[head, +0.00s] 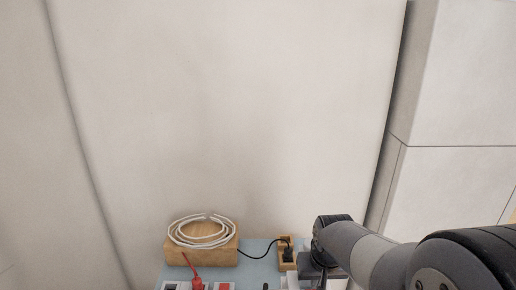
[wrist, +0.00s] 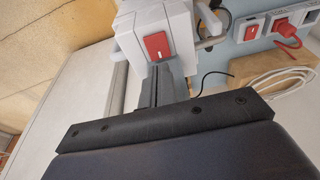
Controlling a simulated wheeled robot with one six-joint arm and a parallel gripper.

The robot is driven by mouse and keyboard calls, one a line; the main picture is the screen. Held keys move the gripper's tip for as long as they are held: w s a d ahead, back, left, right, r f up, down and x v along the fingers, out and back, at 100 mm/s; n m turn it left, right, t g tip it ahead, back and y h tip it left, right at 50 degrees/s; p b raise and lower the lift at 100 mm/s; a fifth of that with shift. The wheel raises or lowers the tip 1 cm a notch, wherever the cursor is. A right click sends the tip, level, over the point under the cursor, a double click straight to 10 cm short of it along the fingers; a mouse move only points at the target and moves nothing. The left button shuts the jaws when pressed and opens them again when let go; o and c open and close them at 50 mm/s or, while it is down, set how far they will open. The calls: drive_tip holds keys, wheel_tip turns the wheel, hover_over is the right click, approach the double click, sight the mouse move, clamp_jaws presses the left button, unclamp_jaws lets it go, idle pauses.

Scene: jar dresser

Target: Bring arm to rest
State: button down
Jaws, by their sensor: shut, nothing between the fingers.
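My arm comes in from the lower right in the head view and ends in my gripper (head: 318,266), low at the right end of a blue-grey board (head: 258,270). In the wrist view my gripper (wrist: 162,82) is shut, with its dark fingers together and nothing held. The fingers point at a white block with a red rocker switch (wrist: 158,45). I cannot tell whether they touch it. In the head view the fingertips are hard to make out.
A wooden block (head: 203,252) carries a coiled white cable (head: 203,230). A red plug (head: 197,284) and a small wooden holder with a black cable (head: 287,254) are on the board. A pale cabinet (head: 455,130) stands at the right. The space above the board is clear.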

drive_tip(key=shift+w+f, duration=0.3)
drive_tip(key=shift+f, duration=0.35)
drive_tip(key=shift+f+b, duration=0.3)
drive_tip(key=shift+b, duration=0.4)
drive_tip(key=shift+w+b, duration=0.1)
drive_tip(key=shift+b, duration=0.75)
drive_tip(key=v, duration=0.4)
drive_tip(key=shift+r, duration=0.25)
drive_tip(key=shift+w+f, duration=0.1)
drive_tip(key=shift+f, duration=0.05)
